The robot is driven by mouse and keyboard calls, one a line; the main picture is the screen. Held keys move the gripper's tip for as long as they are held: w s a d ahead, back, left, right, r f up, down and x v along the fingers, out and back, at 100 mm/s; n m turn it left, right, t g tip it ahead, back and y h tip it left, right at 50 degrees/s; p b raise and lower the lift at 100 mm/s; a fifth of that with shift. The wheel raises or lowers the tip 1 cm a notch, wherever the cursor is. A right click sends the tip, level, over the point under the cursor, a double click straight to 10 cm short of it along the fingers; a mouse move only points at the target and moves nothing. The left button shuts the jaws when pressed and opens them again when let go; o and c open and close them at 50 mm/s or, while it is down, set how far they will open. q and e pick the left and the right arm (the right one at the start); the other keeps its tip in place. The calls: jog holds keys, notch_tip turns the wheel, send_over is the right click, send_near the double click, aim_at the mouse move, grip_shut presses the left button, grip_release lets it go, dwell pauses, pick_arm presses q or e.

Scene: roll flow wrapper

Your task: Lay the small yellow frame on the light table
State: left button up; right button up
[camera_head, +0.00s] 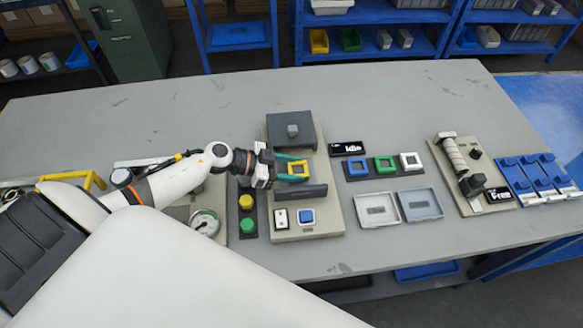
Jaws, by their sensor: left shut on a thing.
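The small yellow frame (299,170) is at the green fingertips of my left gripper (291,171). My left gripper is shut on it, above a beige station board (328,212) that lies on the grey table. The fingers partly cover the frame. Whether the frame touches the board I cannot tell. The board carries a dark grey block (290,130) behind the gripper, a dark bar (300,192) in front of it, and a white switch and blue button near its front. No part is clearly marked as the light table. My right gripper is not in view.
Blue, green (384,163) and white frames sit on a dark strip to the right. Two shallow trays (421,204) lie in front of them. A roller fixture (454,155) and blue holders (538,178) stand further right. The table's back left is clear.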

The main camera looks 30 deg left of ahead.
pick_arm(q)
jog(key=shift+f, duration=0.2)
jog(key=o, duration=0.9)
jog(key=shift+o, duration=0.2)
jog(key=shift+r, duration=0.25)
jog(key=b+v, duration=0.1)
jog(key=v, duration=0.9)
jog(key=shift+s+a, duration=0.25)
jog(key=shift+s+a+r, duration=0.35)
jog(key=shift+a, duration=0.15)
